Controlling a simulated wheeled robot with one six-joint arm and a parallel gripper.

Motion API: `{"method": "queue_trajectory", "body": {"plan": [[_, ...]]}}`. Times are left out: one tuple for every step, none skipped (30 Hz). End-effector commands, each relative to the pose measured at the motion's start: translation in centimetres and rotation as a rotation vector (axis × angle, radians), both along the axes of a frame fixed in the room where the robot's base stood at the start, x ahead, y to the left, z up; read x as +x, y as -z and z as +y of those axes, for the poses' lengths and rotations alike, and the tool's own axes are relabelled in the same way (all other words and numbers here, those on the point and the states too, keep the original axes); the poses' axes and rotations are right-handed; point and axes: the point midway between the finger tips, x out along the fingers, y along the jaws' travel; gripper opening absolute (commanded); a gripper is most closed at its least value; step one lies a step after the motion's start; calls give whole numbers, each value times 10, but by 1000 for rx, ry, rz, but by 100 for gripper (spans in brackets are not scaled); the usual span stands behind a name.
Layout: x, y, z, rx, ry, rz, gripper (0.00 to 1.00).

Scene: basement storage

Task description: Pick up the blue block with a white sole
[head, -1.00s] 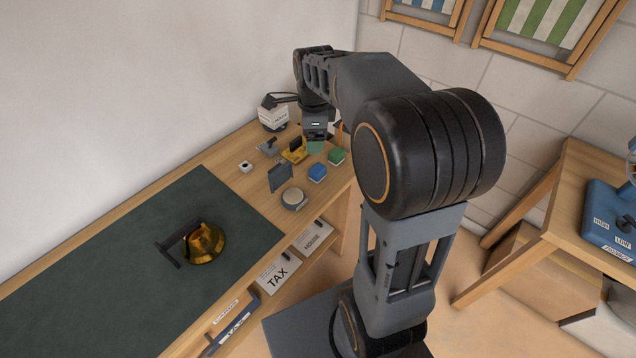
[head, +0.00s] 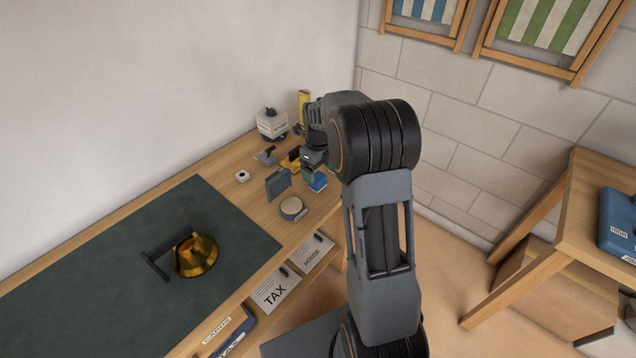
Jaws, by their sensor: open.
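The blue block (head: 318,184) stands on the wooden bench top, right of an upright grey-blue folder-like object, with a pale band along its bottom edge. My gripper (head: 310,174) is directly above and slightly left of the block, pointing down, with its greenish fingertips overlapping the block's upper left part. The jaws are open. I cannot tell from this view whether the fingers are around the block or just above it. The green block seen earlier is hidden behind my arm.
A white container (head: 271,124) stands at the back.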

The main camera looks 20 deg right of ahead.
Motion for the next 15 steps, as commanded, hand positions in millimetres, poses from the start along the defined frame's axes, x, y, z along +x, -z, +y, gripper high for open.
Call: {"method": "queue_trajectory", "body": {"plan": [[0,3,0,0,-1,0,83],[0,4,0,0,-1,-1,83],[0,5,0,0,-1,-1,83],[0,6,0,0,-1,-1,83],[1,8,0,0,-1,-1,83],[1,13,0,0,-2,1,83],[1,17,0,1,-2,1,83],[2,21,0,1,-2,1,83],[3,27,0,1,-2,1,83],[4,31,0,0,-2,2,83],[4,35,0,0,-2,2,83],[5,40,0,1,-2,1,83],[5,44,0,1,-2,1,83],[5,47,0,0,-2,0,83],[5,50,0,0,-2,0,83]]}}
